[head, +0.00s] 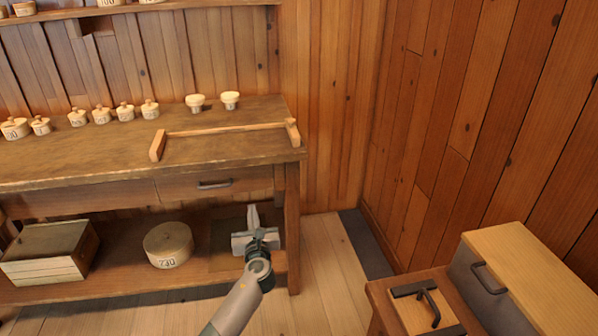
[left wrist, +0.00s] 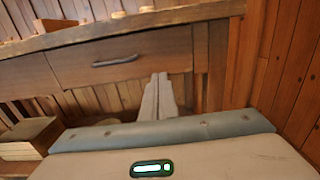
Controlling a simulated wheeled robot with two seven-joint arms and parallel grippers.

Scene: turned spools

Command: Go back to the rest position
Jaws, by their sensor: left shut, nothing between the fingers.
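My left gripper (head: 253,219) reaches in from the bottom of the head view. It is shut and empty, its fingers together, in front of the lower part of the wooden workbench (head: 60,173). In the left wrist view its closed fingers (left wrist: 158,95) point toward the bench front, below and right of the drawer handle (left wrist: 115,61). My right gripper is in neither view.
Several lidded pots (head: 102,115) and two spools (head: 195,102) stand on the bench top behind a wooden rail (head: 225,130). A crate (head: 48,255) and a round box (head: 168,245) sit on the lower shelf. A wooden chest (head: 535,280) stands at lower right.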

